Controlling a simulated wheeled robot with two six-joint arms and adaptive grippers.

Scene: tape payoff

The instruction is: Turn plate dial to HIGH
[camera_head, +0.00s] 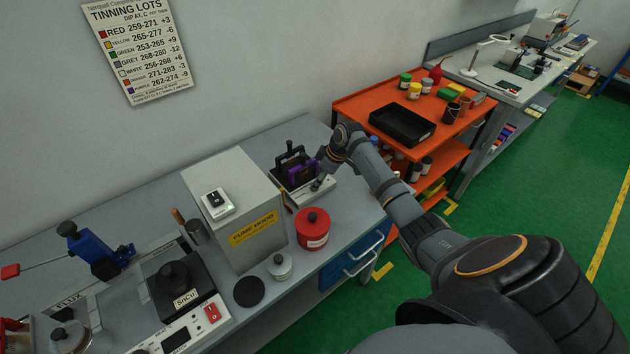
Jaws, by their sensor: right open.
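A low light-grey unit (322,191) stands on the bench right of the fume hood, with a black and purple fixture (297,172) on top. It may be the plate; its dial cannot be clearly made out, and no HIGH mark is readable. My right gripper (320,180) reaches down from the right to the front of this unit, beside the purple part. It is open, and its fingers are small and dark here. I cannot tell whether they touch anything. My left gripper is not in view.
The fume hood box (233,190) stands left of the unit, and a red lidded tin (312,229) stands in front. A SnCu pot (178,288) and a blue tool with a red-tipped lever (92,250) are further left. An orange cart (363,101) with a black tray is behind my right arm.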

